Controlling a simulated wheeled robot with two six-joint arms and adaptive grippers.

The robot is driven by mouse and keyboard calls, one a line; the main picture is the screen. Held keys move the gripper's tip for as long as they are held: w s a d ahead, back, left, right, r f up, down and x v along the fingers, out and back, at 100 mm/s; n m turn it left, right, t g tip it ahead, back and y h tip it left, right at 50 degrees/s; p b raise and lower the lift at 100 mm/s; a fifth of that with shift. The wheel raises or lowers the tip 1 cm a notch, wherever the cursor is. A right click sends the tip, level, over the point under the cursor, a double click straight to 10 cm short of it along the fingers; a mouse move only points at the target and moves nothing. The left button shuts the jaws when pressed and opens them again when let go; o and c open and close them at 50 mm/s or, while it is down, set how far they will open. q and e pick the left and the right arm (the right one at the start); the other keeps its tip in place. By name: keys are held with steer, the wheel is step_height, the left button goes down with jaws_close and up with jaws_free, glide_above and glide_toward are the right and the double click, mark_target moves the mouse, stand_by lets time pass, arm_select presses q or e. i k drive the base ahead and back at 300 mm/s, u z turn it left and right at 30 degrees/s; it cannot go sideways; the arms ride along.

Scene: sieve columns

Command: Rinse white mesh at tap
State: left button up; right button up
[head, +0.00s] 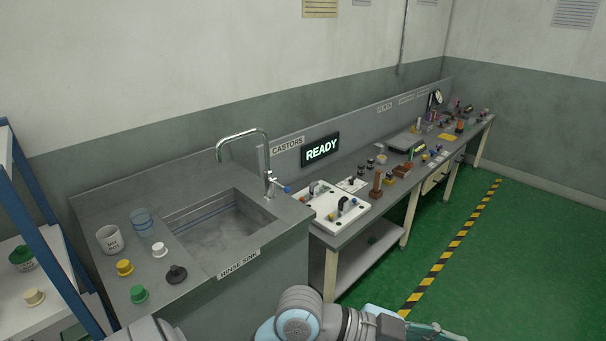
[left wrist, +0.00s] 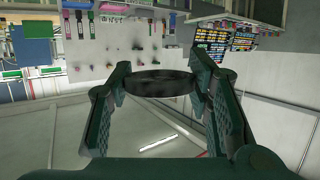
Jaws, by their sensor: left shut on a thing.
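In the left wrist view my left gripper (left wrist: 160,76) is shut on a dark, speckled round disc (left wrist: 160,85), held flat between both fingertips. Its mesh and true colour cannot be made out. In the head view a small white stepped piece (head: 160,250) stands on the counter left of the rinse sink. The chrome tap (head: 243,135) arches over the sink basin (head: 215,236) from its right side. No water stream is visible.
Left of the basin stand a pot (head: 110,239), a clear blue-tinted cup (head: 142,222), and yellow (head: 124,267), green (head: 139,293) and black (head: 176,274) pieces. A white board (head: 325,207) and a crowded bench lie right. A blue-framed shelf (head: 40,200) stands left. Green floor is open at right.

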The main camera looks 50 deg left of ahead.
mark_target(287, 189)
steer(key=u, duration=0.1)
steer(key=i, duration=0.9)
steer(key=u, duration=1.1)
steer(key=i, duration=0.65)
steer(key=u, duration=0.65)
